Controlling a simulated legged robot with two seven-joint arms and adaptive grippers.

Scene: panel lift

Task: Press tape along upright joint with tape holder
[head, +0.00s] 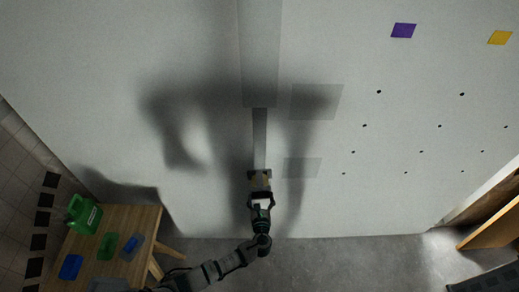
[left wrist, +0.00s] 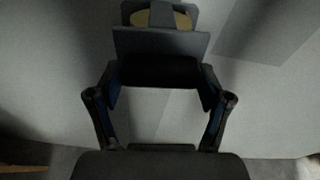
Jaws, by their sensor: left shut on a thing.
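The upright joint runs down the pale wall panels, with a wide grey strip (head: 260,60) over its upper part. A narrower grey strip of tape (head: 259,138) runs below that down to the tape holder. The tape holder (head: 260,178), dark with a yellowish part, is at the wall low on the joint. My left gripper (head: 261,198) is shut on it from below. In the left wrist view the holder (left wrist: 160,42) shows ahead of the fingers, close to the wall; whether it touches is hard to tell. My right gripper is not in view.
A wooden table (head: 145,222) at the lower left holds a green jug (head: 83,214) and several coloured flat pieces. Grey patches (head: 316,101) and dark dots mark the wall right of the joint. A wooden piece (head: 492,232) stands at the lower right. Grey floor lies below the wall.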

